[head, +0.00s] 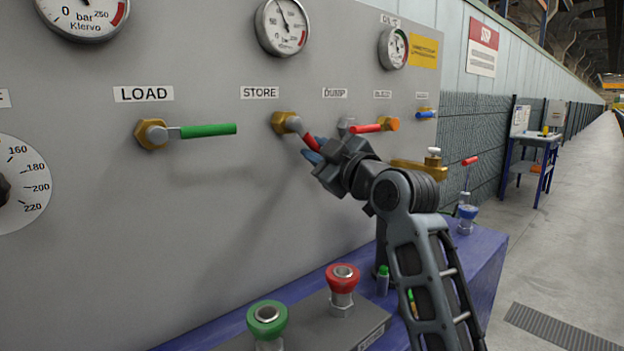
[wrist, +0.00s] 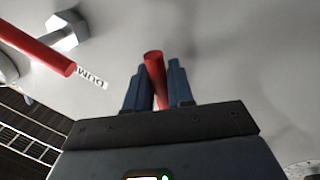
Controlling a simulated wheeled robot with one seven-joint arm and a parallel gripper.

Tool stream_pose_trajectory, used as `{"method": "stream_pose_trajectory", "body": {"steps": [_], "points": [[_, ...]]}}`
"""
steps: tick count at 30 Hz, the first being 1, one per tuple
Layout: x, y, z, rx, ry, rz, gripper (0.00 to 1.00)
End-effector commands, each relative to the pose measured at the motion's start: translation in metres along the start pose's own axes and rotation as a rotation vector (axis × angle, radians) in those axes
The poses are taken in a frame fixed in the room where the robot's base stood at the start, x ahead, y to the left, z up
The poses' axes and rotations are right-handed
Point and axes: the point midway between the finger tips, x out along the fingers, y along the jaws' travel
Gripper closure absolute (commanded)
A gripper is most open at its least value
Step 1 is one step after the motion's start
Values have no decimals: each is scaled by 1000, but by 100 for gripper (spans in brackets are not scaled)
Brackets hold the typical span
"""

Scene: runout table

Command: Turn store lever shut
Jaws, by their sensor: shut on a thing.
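The store lever (head: 309,139) has a red handle and a brass valve body (head: 285,122) under the STORE label (head: 259,92) on the grey panel. The handle slants down to the right from its pivot. My gripper (head: 318,150) is at the handle's lower end, its blue fingers on either side of it. In the wrist view the red handle (wrist: 154,72) stands between the two fingers of my gripper (wrist: 156,88), which is shut on it. Part of the handle is hidden by the fingers and wrist.
The load lever (head: 208,130) is green and level at left. The red dump lever (head: 367,128) is close by on the right, and also shows in the wrist view (wrist: 38,50). Red (head: 342,280) and green (head: 267,320) buttons stand below. Gauges (head: 283,27) sit above.

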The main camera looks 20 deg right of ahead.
Motion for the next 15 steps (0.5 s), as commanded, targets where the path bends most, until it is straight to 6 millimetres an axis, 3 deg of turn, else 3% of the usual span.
{"method": "stream_pose_trajectory", "body": {"steps": [15], "points": [[5,31,-4,-478,94,3,100]]}}
